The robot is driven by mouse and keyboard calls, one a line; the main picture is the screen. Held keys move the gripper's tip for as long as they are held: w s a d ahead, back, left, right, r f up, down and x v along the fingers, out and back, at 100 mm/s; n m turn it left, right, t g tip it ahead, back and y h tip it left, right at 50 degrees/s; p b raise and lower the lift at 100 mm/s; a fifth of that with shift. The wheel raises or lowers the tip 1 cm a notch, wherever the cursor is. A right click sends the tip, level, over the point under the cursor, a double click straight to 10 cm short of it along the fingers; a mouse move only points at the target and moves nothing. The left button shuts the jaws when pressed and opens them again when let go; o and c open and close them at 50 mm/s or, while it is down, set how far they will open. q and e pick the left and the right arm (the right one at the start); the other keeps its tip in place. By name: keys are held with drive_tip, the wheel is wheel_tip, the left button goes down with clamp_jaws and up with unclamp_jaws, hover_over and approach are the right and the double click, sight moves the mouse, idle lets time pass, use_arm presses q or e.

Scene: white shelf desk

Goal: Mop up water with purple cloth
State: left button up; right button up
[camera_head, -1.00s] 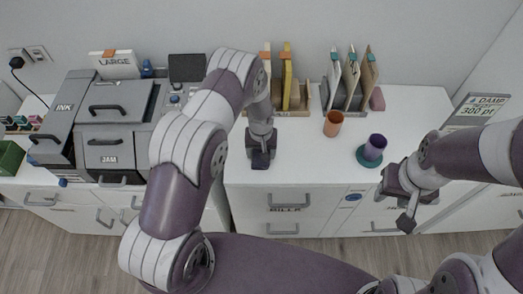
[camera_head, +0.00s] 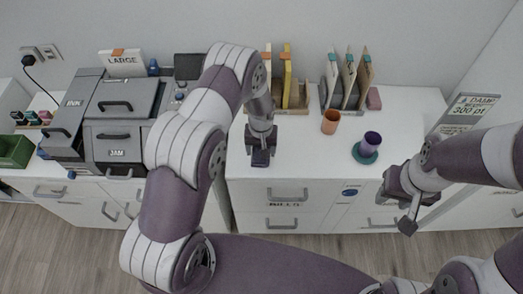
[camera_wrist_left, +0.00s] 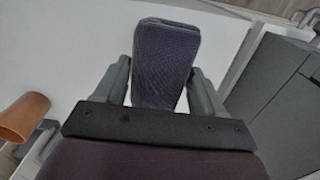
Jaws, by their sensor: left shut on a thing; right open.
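The purple cloth (camera_wrist_left: 165,62), a dark folded pad, is held between the two fingers of my left gripper (camera_wrist_left: 165,88) in the left wrist view. In the head view, my left gripper (camera_head: 262,152) points down at the white desk's (camera_head: 300,160) front part, near the middle. I cannot tell whether the cloth touches the desk. My right gripper (camera_head: 407,205) is open and empty at the right, by the desk's front edge. I cannot make out any water on the white top; my left arm hides part of the desk.
A purple cup (camera_head: 372,140) stands on a green saucer (camera_head: 363,157), right of my left gripper. An orange cup (camera_head: 330,122) stands nearby. File racks (camera_head: 347,85) line the back. A grey printer (camera_head: 118,130) is at left. A sign (camera_head: 466,113) stands at right.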

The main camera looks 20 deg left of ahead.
use_arm(q)
drive_tip(key=shift+r+p, duration=0.95)
drive_tip(key=shift+r, duration=0.65)
